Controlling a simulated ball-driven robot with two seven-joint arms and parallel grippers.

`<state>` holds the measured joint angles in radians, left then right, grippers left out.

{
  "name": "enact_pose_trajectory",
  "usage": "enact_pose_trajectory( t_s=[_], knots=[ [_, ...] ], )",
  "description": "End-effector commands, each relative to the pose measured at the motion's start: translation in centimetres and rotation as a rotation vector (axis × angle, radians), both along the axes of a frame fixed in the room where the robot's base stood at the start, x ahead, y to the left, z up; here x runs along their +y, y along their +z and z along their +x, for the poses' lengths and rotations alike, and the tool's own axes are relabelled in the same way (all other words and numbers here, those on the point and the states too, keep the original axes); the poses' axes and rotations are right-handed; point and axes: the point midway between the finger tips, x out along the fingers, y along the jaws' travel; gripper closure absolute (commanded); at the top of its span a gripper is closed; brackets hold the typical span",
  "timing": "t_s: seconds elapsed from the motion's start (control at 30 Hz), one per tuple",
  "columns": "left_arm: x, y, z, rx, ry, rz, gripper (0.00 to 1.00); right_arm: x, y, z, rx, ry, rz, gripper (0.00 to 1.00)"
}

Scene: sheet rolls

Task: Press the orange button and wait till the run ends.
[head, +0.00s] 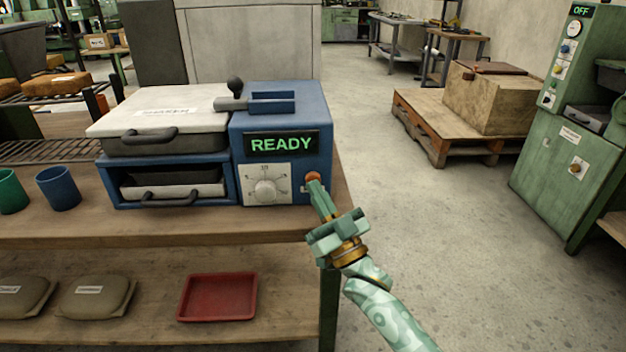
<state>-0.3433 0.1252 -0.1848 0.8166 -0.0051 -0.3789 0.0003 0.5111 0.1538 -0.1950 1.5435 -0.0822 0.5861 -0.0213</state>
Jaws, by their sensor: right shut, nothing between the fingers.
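A blue machine (300,100) stands on a wooden bench, and its display (281,144) reads READY in green. The orange button (313,176) is on the front panel, right of a white dial (265,190). My right gripper (317,183) is shut and empty, its fingertips at the button's lower edge. I cannot tell whether they touch or press it. The fingers hide part of the panel below the button. My left gripper is not in view.
A green cup and a blue cup (58,188) stand left on the bench (100,226). A red tray (217,297) and tan bags (97,297) lie on the lower shelf. A green machine (575,140) reading OFF stands right.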

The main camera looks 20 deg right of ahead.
Motion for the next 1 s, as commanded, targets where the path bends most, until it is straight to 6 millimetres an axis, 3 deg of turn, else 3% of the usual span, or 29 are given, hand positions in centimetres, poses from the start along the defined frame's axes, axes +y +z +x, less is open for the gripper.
enact_pose_trajectory(
  t_s=[0.03,0.17,0.63,1.0],
  knots=[
    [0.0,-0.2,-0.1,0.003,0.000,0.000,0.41,0.0,-1.9,0.1,0.040,0.002,0.004,1.00],
    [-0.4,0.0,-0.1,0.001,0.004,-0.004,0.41,0.1,-1.8,-0.1,0.041,0.003,0.005,1.00],
    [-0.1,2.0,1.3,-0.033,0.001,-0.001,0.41,1.3,-1.1,-4.3,0.027,0.002,0.002,1.00],
    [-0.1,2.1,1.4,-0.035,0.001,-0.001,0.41,1.5,-1.1,-4.8,0.022,0.002,0.001,1.00]
  ],
)
